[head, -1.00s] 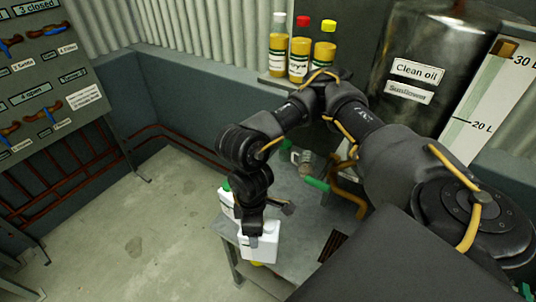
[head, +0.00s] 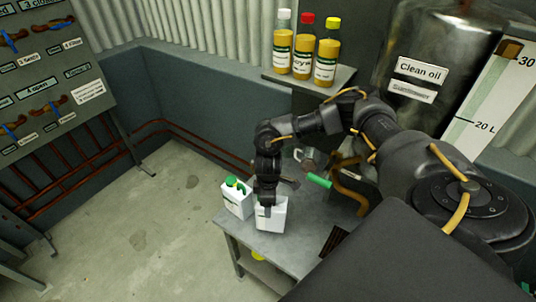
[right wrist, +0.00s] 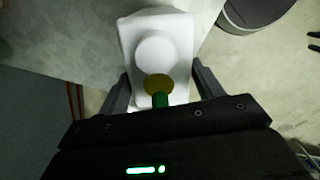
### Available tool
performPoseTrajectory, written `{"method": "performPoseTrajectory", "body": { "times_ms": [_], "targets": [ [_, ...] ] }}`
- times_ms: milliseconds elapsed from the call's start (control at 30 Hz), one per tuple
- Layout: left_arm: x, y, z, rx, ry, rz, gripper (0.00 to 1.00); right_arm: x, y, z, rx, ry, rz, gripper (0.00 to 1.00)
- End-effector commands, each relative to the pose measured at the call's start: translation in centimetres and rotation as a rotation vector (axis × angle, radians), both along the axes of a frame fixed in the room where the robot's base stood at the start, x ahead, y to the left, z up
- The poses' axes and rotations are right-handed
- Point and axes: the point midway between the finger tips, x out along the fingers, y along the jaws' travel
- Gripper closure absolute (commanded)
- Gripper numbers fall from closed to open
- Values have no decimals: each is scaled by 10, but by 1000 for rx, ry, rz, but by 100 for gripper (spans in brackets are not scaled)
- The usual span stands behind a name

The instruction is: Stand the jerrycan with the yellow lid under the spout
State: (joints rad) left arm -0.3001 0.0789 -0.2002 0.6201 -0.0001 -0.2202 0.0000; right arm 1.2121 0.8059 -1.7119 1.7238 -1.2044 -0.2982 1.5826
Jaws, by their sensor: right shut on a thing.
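My right gripper (head: 268,208) is shut on a white jerrycan (head: 272,220) over the front left part of the bench. It looks roughly upright; I cannot tell whether it touches the bench. In the right wrist view the jerrycan (right wrist: 180,40) sits between the fingers (right wrist: 158,90), with a dull yellow lid (right wrist: 158,84) and a green piece in front of it. A second white jerrycan with a green lid (head: 236,201) stands just left of it. The tap area (head: 308,162), with a green-ended piece (head: 318,180), is to the right and farther back. My left gripper is out of view.
The grey bench (head: 292,246) has bare top around the held jerrycan. A yellow thing (head: 258,256) shows below the bench top. A shelf with several oil bottles (head: 304,55) and a clean oil tank (head: 425,50) are behind. Orange-brown pipe (head: 350,196) runs by the tap.

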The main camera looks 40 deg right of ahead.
Motion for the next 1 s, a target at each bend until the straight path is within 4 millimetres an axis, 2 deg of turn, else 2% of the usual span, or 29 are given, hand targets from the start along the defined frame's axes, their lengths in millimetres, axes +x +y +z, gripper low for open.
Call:
{"method": "performPoseTrajectory", "body": {
  "times_ms": [100,200,567,600,767,1000],
  "targets": [
    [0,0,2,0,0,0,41,-2,1,-18,0,5,1,71],
    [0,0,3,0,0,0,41,-1,1,-26,0,3,0,71],
    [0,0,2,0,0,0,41,-1,1,-30,0,1,1,71],
    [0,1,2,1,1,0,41,-1,1,-30,0,1,1,31],
    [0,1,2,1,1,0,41,-1,1,-30,0,1,1,11],
    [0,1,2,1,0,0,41,-1,1,-29,0,1,1,11]
  ]
}}
